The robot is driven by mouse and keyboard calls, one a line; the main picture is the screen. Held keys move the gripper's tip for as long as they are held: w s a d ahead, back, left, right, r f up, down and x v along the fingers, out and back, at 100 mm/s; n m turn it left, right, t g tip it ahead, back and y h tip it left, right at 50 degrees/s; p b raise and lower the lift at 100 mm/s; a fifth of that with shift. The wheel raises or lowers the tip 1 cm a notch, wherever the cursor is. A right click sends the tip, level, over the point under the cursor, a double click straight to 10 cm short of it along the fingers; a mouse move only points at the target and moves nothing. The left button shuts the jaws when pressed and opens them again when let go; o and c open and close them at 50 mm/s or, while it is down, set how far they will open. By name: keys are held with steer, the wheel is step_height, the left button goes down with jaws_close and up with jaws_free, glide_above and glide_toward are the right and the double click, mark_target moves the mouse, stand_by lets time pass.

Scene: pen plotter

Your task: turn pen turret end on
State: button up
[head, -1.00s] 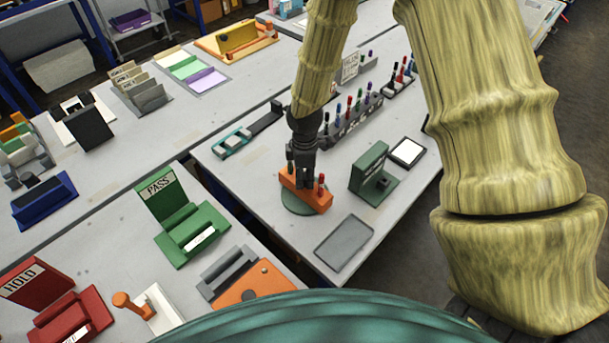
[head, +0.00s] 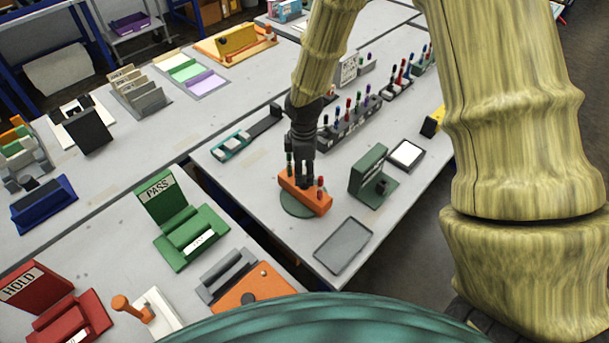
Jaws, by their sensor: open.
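The pen turret is an orange block (head: 317,204) on a round dark green base (head: 293,206), near the left edge of the right-hand table. The block lies diagonally, from upper left to lower right. A red-topped pen (head: 320,187) stands at its right end and a dark green pen (head: 289,163) at its left end. My gripper (head: 304,182) points down over the middle of the block, between the two pens. Its fingers are apart and partly hide the block. I cannot tell whether they touch it.
A dark green stand (head: 368,170) is close on the right, with a white-topped pad (head: 406,153) beyond it. A grey tray (head: 343,245) lies in front. A rack of several pens (head: 350,123) stands behind. Bare table lies between turret and tray.

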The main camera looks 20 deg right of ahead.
step_height(320, 180, up, 8)
stand_by(0.5)
steer(key=shift+d+r, duration=0.1)
steer(key=shift+r, duration=0.05)
